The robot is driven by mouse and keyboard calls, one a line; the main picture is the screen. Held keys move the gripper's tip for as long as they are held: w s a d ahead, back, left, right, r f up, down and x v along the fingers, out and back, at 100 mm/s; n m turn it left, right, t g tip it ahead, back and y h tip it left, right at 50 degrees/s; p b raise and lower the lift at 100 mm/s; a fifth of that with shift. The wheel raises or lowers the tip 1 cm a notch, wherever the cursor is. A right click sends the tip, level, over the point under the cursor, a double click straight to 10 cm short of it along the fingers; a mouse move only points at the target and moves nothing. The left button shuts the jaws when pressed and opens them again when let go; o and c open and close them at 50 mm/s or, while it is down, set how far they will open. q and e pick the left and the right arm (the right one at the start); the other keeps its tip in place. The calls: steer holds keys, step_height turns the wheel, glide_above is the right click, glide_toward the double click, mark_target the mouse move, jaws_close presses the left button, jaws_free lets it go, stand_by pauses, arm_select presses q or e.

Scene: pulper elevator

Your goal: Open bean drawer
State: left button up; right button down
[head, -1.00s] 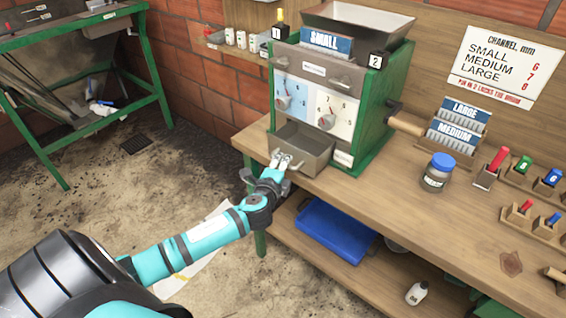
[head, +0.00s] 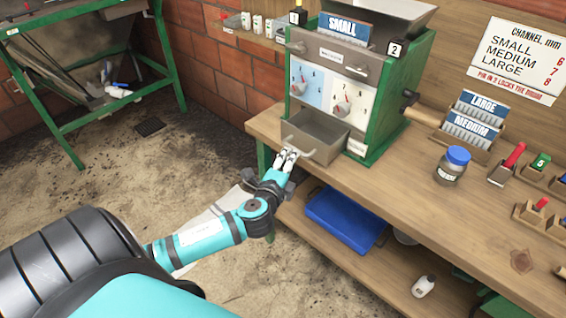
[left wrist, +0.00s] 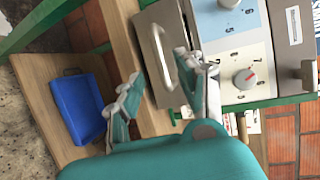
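The bean drawer (head: 318,140) is a grey metal box low on the front of the green-sided machine (head: 352,92). It sticks out and its hollow inside shows from above. A looped metal handle (head: 305,150) is on its front. My left gripper (head: 287,156) is just in front of the handle. In the left wrist view, the drawer front (left wrist: 172,40) and its handle (left wrist: 158,52) lie just beyond my left gripper (left wrist: 161,80). Its two fingers are spread apart with nothing clearly held. I cannot tell whether a finger touches the handle. My right gripper is not seen.
The wooden bench (head: 400,180) carries a blue-lidded jar (head: 453,165) and a rack with LARGE and MEDIUM cards (head: 475,120). A blue tray (head: 347,219) and a white bottle (head: 423,286) are on the shelf below. Open floor lies in front.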

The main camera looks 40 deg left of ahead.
arm_select(q)
steer(key=v, duration=0.5)
steer(key=shift+s+d, duration=0.1)
steer(key=shift+s, duration=0.05)
steer(key=s+f+n+g+h, duration=0.1)
steer(key=s+f+n+g, duration=0.2)
steer(key=f, duration=0.9)
steer(key=s+f+n+g, duration=0.1)
steer(key=s+f+g, duration=0.3)
steer(key=f, duration=0.7)
steer(key=s+f+n+g+h, duration=0.15)
steer(key=s+f, duration=0.45)
steer(key=f, duration=0.6)
steer(key=s+d+f+n+g, duration=0.2)
steer(key=s+f, duration=0.3)
steer(key=s, duration=0.3)
steer(key=s+d+f+n+g+h, duration=0.1)
steer(key=s+d+f+n, duration=0.2)
steer(key=s, duration=0.6)
steer(key=s+d+f+n+g+h, duration=0.1)
steer(key=s+d+f+n+g, duration=0.1)
steer(key=s+d+f, duration=0.3)
steer(key=s+f, duration=0.3)
steer(key=s, duration=0.1)
steer(key=shift+s+d+f+g, duration=0.2)
steer(key=shift+d+f+g, duration=0.05)
steer(key=shift+f+g, duration=0.15)
steer(key=shift+h, duration=0.25)
